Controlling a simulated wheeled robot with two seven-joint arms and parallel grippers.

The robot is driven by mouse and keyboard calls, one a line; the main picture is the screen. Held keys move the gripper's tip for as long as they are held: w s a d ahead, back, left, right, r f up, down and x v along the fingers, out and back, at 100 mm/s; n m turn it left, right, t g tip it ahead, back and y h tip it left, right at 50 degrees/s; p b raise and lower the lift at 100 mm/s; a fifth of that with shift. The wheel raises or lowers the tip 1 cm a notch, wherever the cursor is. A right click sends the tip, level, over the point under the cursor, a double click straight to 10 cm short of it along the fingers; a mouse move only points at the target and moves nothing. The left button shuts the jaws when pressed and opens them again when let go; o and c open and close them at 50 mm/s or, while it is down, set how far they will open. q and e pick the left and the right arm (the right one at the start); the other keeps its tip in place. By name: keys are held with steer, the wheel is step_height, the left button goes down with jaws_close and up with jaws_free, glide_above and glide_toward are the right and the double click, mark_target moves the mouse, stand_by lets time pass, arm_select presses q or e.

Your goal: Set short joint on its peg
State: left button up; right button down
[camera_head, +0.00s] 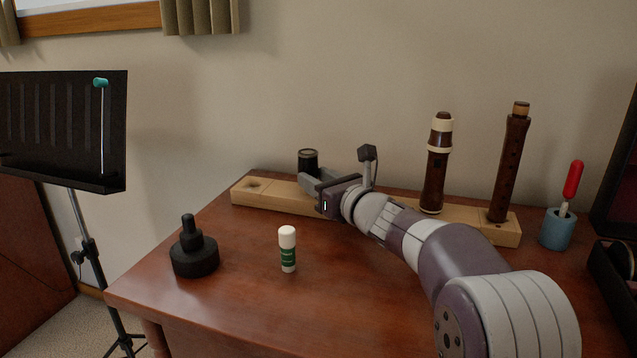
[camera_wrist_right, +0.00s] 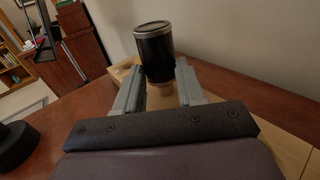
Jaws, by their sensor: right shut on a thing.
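My right gripper (camera_head: 308,179) is shut on the short joint (camera_head: 308,160), a dark, short cylinder with a pale metal rim on top. In the right wrist view the joint (camera_wrist_right: 155,52) stands roughly upright between the fingers (camera_wrist_right: 158,84). A tan, narrower part shows below it; I cannot tell whether this is its tenon or a peg. The joint is over the left part of the wooden peg stand (camera_head: 278,193). Its lower end is hidden by the fingers in the head view, so I cannot tell whether it touches the stand. My left gripper is not in view.
Two longer brown joints, one with cream rings (camera_head: 437,165) and one plain (camera_head: 508,165), stand upright on the stand's right part.

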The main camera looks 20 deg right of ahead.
stand_by(0.5)
steer(key=shift+b, duration=0.3)
steer(key=shift+f+b, duration=0.6)
steer(key=shift+b, duration=0.25)
stand_by(0.6)
steer(key=shift+b, duration=0.3)
stand_by(0.5)
steer(key=shift+b, duration=0.35)
